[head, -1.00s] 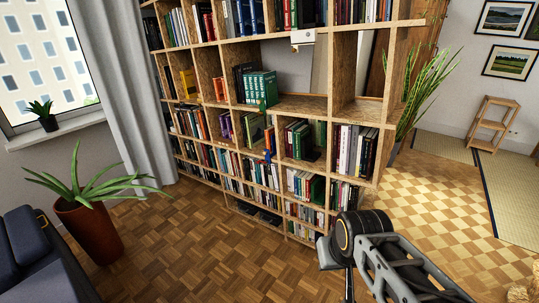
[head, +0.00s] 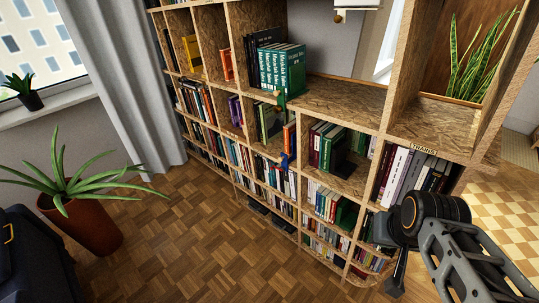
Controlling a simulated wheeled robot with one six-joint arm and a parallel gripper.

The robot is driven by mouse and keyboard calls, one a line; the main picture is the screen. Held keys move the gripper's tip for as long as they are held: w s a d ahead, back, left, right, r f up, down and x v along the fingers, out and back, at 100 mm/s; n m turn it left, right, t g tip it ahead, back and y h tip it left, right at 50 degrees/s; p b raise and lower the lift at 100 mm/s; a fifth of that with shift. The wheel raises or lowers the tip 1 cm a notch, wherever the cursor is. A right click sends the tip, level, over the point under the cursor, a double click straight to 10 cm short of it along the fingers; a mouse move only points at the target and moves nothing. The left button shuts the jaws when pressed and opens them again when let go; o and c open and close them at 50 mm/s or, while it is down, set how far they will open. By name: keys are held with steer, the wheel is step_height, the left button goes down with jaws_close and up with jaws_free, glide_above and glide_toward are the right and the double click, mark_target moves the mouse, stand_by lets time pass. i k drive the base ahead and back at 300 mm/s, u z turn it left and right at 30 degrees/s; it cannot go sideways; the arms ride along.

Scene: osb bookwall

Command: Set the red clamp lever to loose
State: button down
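I cannot make out a red clamp lever in the head view. A small blue fitting (head: 284,160) sits at the front edge of a shelf board in the middle of the bookwall. A small green fitting (head: 281,99) sits at the front edge of the board above it, below the green books. Their shape is too small to read as loose or tight. My arm's links show at the lower right, in front of the bookwall's near end.
The OSB bookwall (head: 345,96) runs from back left to near right, filled with books. A potted plant (head: 82,222) stands on the left, by a dark sofa (head: 30,250). The parquet floor (head: 215,240) between is clear.

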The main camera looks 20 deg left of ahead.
mark_target(282, 170)
steer(key=u, duration=0.35)
steer(key=i, duration=0.75)
steer(key=u, duration=1.25)
steer(key=i, duration=0.65)
steer(key=u, duration=0.6)
